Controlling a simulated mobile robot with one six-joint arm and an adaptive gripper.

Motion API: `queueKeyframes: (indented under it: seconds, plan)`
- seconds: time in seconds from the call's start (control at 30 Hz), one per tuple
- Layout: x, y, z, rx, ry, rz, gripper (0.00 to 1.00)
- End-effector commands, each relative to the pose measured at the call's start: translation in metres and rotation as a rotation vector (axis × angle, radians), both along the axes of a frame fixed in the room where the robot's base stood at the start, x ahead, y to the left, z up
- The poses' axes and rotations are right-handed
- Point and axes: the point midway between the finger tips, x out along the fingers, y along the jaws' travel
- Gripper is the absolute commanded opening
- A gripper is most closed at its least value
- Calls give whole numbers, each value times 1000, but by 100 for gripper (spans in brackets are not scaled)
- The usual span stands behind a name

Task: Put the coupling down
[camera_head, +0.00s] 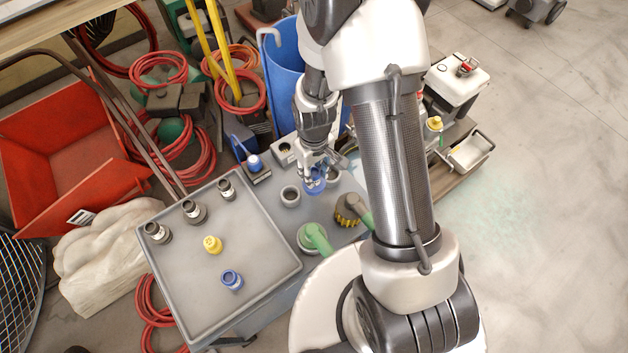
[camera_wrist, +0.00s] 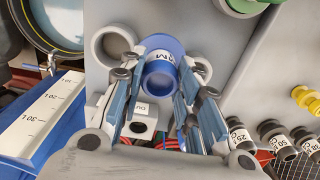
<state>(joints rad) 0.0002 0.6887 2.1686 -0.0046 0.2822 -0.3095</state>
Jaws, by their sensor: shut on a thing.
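The blue coupling (camera_head: 315,187) is in my gripper (camera_head: 313,172), over the grey bench top beyond the tray. In the wrist view the same blue coupling (camera_wrist: 160,78) sits between the fingers of my gripper (camera_wrist: 168,66), its round open end facing the camera and dark lettering on its side. The fingers are shut on it. I cannot tell whether its underside touches the surface. Grey ring sockets stand close by, one at its left (camera_head: 290,196) and one at its right (camera_head: 333,177). The wrist view shows the larger grey ring (camera_wrist: 116,46) apart from the coupling.
A grey tray (camera_head: 180,290) holds several dark couplings (camera_head: 193,211), a yellow one (camera_head: 212,244) and another blue one (camera_head: 232,281). Green (camera_head: 314,239) and yellow-black (camera_head: 350,210) fittings stand nearer my arm. A blue bin (camera_head: 283,75) stands behind. Much of the tray is bare.

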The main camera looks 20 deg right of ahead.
Motion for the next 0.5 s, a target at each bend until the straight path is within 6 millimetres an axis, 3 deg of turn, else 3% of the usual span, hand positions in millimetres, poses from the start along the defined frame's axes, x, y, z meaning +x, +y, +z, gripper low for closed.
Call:
queueKeyframes:
  seconds: [0.3,0.5]
  plan:
    - [-1,0,-41,0,3,0,0]
    - [0,0,-42,-1,-1,0,0]
